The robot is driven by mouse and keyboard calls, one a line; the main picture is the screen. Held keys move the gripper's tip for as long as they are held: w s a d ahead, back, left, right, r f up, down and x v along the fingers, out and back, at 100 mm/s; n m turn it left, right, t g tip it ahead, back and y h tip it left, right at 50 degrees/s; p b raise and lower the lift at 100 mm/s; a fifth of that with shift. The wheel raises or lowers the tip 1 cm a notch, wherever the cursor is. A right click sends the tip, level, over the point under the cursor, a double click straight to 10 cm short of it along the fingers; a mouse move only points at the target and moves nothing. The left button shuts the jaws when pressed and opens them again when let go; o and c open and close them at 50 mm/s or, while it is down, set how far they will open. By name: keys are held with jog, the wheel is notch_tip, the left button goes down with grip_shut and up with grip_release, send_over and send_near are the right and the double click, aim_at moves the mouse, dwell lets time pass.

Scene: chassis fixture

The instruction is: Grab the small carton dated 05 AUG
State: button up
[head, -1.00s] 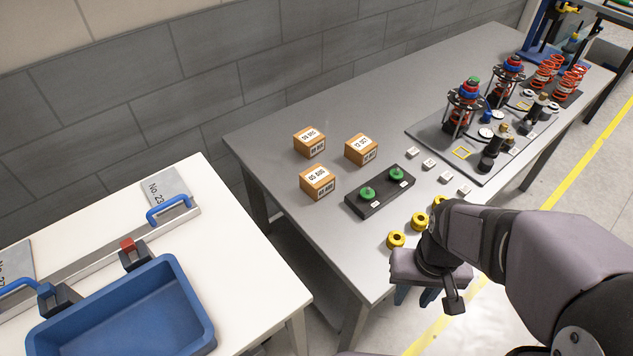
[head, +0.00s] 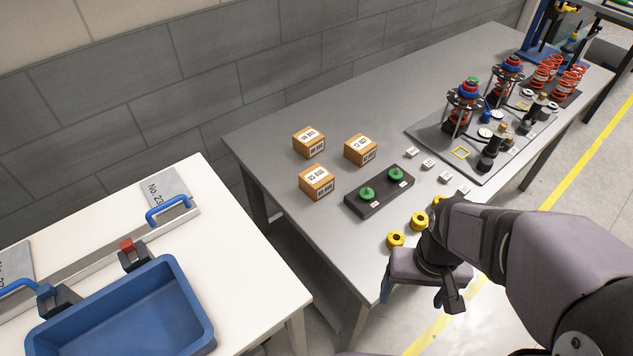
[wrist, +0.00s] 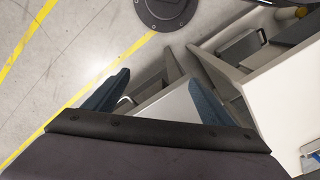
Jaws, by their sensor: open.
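Three small orange-brown cartons with white labels stand on the grey table in the head view. The front carton (head: 317,183) appears to read 05 AUG. Another carton (head: 309,143) stands behind it, its date hard to read, and a third carton (head: 361,150) to the right appears to read 12 OCT. My gripper (head: 413,295) is open and empty, pointing down just off the table's front edge, right of and nearer than the cartons. The wrist view shows its two blue fingers apart (wrist: 158,88), with floor and table structure below and no carton.
A black tray (head: 380,204) with two green parts lies right of the front carton. Yellow rings (head: 396,240) line the front edge near my gripper. Small white blocks and a dark assembly plate (head: 420,132) lie farther right. A blue bin (head: 190,290) sits on the white table.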

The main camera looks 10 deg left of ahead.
notch_tip(320, 180, up, 5)
jog(key=n+t+h+b, duration=0.9)
jog(key=n+t+b, duration=0.1)
jog(key=n, duration=1.8)
send_over(312, 179)
jog(key=s+a, duration=0.4)
jog(key=f, duration=0.4)
jog(key=shift+w+d+f+p, duration=0.15)
jog(key=shift+w+d+p, duration=0.05)
jog(key=shift+p, duration=0.2)
jog(key=shift+f, duration=0.45)
jog(key=shift+p+x, duration=1.15)
jog(key=shift+x, duration=2.55)
